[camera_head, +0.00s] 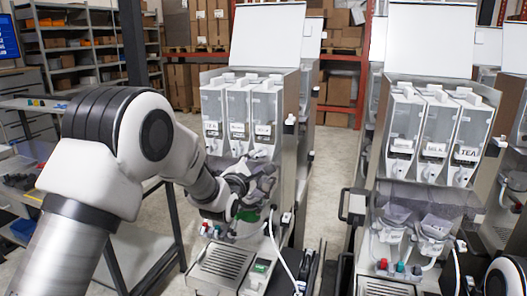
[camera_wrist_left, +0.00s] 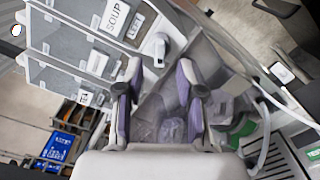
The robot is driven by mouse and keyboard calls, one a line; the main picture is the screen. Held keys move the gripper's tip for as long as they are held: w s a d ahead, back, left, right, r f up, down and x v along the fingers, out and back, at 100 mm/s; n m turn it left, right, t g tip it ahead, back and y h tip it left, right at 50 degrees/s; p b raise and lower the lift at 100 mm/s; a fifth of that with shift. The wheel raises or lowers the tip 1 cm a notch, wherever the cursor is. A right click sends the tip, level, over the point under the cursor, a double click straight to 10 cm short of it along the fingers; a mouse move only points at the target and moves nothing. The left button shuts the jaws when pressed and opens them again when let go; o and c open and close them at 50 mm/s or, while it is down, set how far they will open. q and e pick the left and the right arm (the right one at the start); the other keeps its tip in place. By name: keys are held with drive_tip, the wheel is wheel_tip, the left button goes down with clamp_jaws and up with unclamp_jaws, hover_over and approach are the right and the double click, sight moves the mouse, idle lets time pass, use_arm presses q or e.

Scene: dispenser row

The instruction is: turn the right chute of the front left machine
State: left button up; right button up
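The front left machine (camera_head: 291,110) has three clear canisters side by side under a raised white lid. Its right canister (camera_head: 264,107) is on the side toward the picture's middle. The right chute (camera_wrist_left: 157,46) is a white spout with a grey outlet, below the SOUP label (camera_wrist_left: 116,15) in the left wrist view. My left gripper (camera_head: 252,182) is in front of the machine, just below the canisters, and hides part of its middle. In the left wrist view its two purple-grey fingers (camera_wrist_left: 160,72) are apart, with the chute ahead between their tips. I see no contact.
A second machine (camera_head: 430,110) with clear funnels stands to the right. Below my left gripper are the drip grille (camera_head: 223,262) and a green part (camera_head: 261,266). Shelving (camera_head: 85,45) and boxes stand behind. A gap of bare floor (camera_head: 330,180) separates the machines.

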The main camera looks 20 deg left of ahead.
sight(260, 156)
use_arm(q)
drive_tip(key=w+p, duration=0.3)
drive_tip(key=w, duration=0.3)
drive_tip(key=shift+w+d, duration=0.1)
drive_tip(key=shift+w, duration=0.15)
drive_tip(key=shift+w+f, duration=0.15)
drive_tip(key=shift+w, duration=0.2)
drive_tip(key=shift+s+r, duration=0.2)
drive_tip(key=shift+s, duration=0.1)
drive_tip(key=shift+c, duration=0.7)
clamp_jaws()
